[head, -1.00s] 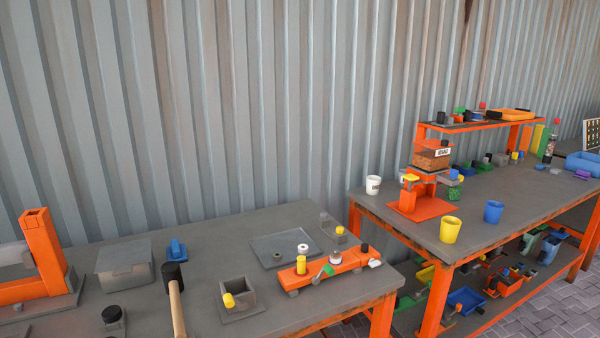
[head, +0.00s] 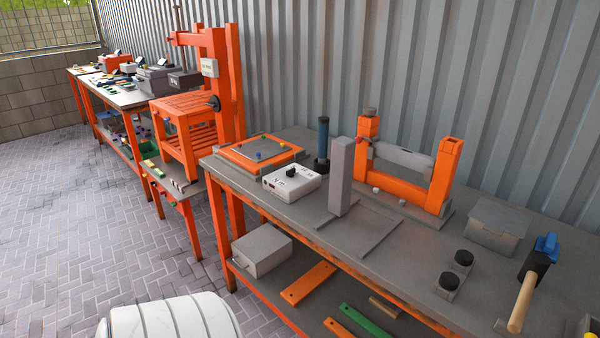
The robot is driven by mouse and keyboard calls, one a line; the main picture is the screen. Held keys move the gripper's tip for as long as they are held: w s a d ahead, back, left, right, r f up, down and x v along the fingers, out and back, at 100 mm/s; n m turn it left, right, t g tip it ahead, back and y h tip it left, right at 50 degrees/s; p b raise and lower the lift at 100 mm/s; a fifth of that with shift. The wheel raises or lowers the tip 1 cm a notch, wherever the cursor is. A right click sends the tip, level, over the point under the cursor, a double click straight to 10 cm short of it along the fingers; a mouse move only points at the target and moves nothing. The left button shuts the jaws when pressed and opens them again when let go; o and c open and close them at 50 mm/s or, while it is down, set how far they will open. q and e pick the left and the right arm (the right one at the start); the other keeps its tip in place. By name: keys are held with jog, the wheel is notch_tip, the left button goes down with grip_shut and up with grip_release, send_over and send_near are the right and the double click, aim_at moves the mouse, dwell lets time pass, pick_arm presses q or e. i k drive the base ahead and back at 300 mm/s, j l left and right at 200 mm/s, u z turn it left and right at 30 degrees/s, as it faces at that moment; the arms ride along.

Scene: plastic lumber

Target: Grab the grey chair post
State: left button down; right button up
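A grey post (head: 341,177) stands upright on the bench, towards the middle of the head view. It is a tall, square-sided grey bar. Its foot is at the left edge of a flat grey tray (head: 372,238); I cannot tell whether it stands in the tray or beside it. A grey crossbar (head: 403,158) also lies between two orange uprights behind it. Neither of my grippers shows in the head view.
The grey bench (head: 310,218) has a white control box (head: 292,183), an orange-framed board (head: 258,152), a dark cylinder (head: 323,140), a grey box (head: 497,225) and a mallet (head: 526,292). An orange press frame (head: 230,80) stands left. Paved floor (head: 70,230) is clear at left.

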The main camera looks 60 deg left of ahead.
aim_at(343, 148)
jog(key=u, duration=1.6)
